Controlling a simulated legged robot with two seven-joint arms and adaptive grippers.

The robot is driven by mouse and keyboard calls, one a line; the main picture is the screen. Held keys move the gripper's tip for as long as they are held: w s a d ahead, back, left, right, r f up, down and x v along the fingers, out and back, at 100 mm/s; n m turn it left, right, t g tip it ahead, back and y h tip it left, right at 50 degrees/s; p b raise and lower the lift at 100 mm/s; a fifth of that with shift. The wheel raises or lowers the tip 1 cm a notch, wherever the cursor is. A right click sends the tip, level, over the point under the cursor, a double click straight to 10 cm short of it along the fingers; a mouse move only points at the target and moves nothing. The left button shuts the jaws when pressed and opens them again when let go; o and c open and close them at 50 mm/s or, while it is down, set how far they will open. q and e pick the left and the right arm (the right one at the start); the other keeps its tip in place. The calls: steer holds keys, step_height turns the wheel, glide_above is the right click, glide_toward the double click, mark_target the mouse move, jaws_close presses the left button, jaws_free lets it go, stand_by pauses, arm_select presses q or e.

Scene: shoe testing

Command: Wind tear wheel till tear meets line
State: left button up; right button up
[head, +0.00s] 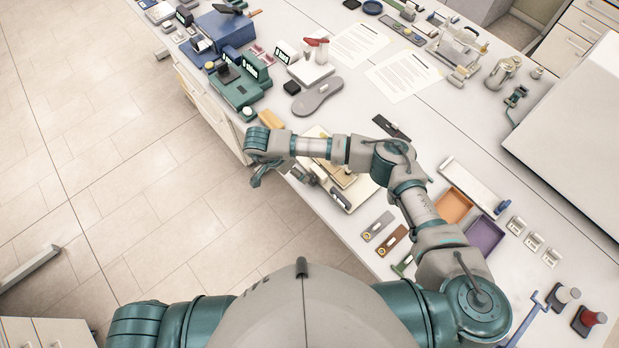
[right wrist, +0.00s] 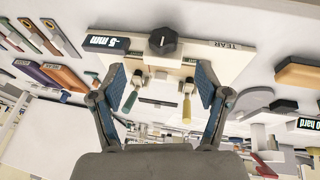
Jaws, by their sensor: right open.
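The tear tester, a cream board (right wrist: 235,62) marked TEAR, shows at the top of the right wrist view. It has a black lobed wheel (right wrist: 163,41) and a dark readout (right wrist: 106,42) with "mm". Clamp parts sit below the wheel; the tear and its line are too small to make out. My right gripper (right wrist: 161,78) is open and empty, its blue-padded fingers apart and the wheel beyond them, not held. In the head view my right gripper (head: 261,174) is at the table's front edge, and my arm partly hides the board (head: 352,190). My left gripper is not in view.
A green device (head: 240,84), a grey insole (head: 317,96) and paper sheets (head: 404,75) lie farther along the table. Orange (head: 453,205) and purple (head: 485,237) trays lie right of my arm. A large white box (head: 570,125) stands at the right.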

steer(key=a+p+v, duration=0.1)
steer(key=v, duration=0.8)
steer(key=shift+f, duration=0.3)
steer(key=shift+a, duration=0.1)
steer(key=shift+d+b, duration=0.25)
steer(key=shift+b, duration=0.05)
